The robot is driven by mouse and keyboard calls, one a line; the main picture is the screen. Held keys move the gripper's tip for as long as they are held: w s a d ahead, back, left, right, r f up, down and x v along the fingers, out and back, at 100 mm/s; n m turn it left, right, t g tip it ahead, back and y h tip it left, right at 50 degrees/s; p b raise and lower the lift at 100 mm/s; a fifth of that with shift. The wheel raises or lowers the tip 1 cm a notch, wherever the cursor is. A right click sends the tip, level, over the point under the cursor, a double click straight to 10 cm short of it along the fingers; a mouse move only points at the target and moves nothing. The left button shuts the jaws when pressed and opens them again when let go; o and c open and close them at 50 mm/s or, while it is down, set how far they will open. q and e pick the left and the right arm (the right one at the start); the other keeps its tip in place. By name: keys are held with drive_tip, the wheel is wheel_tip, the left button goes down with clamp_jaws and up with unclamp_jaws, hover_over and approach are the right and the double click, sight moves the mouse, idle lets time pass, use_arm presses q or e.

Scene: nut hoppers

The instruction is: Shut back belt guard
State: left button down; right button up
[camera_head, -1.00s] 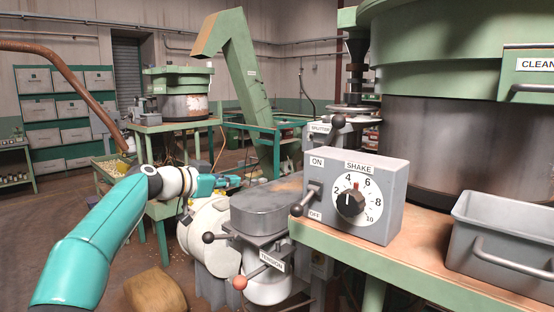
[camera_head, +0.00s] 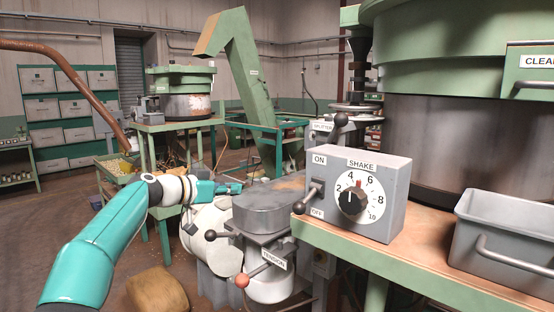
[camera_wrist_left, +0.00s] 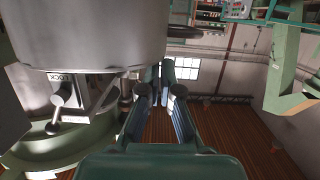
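The belt guard appears to be the grey oblong cover (camera_head: 262,206) on the machine in the middle of the head view; it looks down over the housing, but I cannot tell whether it is fully closed. My left gripper (camera_head: 232,187) is just behind and left of the cover, small and partly hard to make out. In the left wrist view its two fingers (camera_wrist_left: 160,92) are apart with nothing clearly held between them. A large grey drum-like body (camera_wrist_left: 85,35) and a lever labelled LOCK (camera_wrist_left: 58,105) are left of the fingers. My right gripper is not in view.
A TENSION lever with a red knob (camera_head: 242,281) sticks out below the cover. The SHAKE control box (camera_head: 352,195) stands on the bench to the right, with a grey bin (camera_head: 505,240) beside it. A brown sack-like object (camera_head: 156,292) lies on the floor.

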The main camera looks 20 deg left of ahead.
use_arm(q)
drive_tip(key=shift+f, duration=0.2)
wheel_tip(320, 180, up, 4)
drive_tip(key=p, duration=0.3)
drive_tip(key=shift+s+a+r+p, duration=0.15)
drive_tip(key=shift+r+p, duration=0.1)
drive_tip(key=shift+p, duration=0.05)
drive_tip(key=shift+s+a+f+b, duration=0.15)
drive_tip(key=shift+s+a+b, duration=0.15)
drive_tip(key=shift+s+b, duration=0.5)
drive_tip(key=b+v, duration=0.2)
drive_tip(key=v, duration=0.6)
drive_tip(key=shift+r, duration=0.25)
drive_tip(key=shift+d, duration=0.1)
